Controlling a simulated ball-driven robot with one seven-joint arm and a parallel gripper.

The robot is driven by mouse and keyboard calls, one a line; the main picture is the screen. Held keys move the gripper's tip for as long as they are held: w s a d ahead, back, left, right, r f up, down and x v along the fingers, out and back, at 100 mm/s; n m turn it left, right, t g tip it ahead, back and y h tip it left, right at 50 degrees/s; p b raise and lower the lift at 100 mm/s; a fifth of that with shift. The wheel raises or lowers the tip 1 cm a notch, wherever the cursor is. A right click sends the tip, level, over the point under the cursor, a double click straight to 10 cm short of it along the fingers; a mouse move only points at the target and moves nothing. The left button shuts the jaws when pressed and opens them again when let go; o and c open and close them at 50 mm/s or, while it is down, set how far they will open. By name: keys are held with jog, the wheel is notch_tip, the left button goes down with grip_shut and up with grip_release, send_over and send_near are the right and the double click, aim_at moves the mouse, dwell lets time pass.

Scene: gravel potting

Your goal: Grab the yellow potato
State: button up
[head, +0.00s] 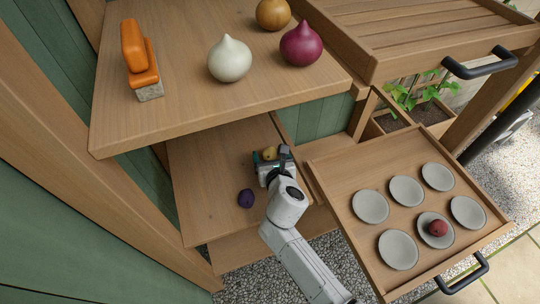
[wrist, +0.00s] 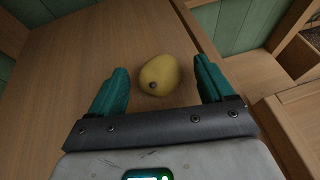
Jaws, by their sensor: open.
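The yellow potato (wrist: 160,75) lies on a wooden shelf (wrist: 60,65) in the wrist view, a little ahead of and between my gripper's spread teal fingers. My gripper (wrist: 158,88) is open and empty, with a gap on each side of the potato. In the head view the yellow potato (head: 269,153) shows small on the lower shelf (head: 205,165), just beyond my gripper (head: 268,162), which partly hides it.
A dark purple potato (head: 245,198) lies on the lower shelf, left of my arm. An open drawer (head: 325,165) on the right holds several grey saucers, one bearing a red potato (head: 438,228). The upper shelf (head: 180,100) overhangs, with onions (head: 230,60) and an orange-handled brush (head: 140,60).

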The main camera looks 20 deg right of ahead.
jog(key=shift+w, duration=0.1)
jog(key=c, duration=1.1)
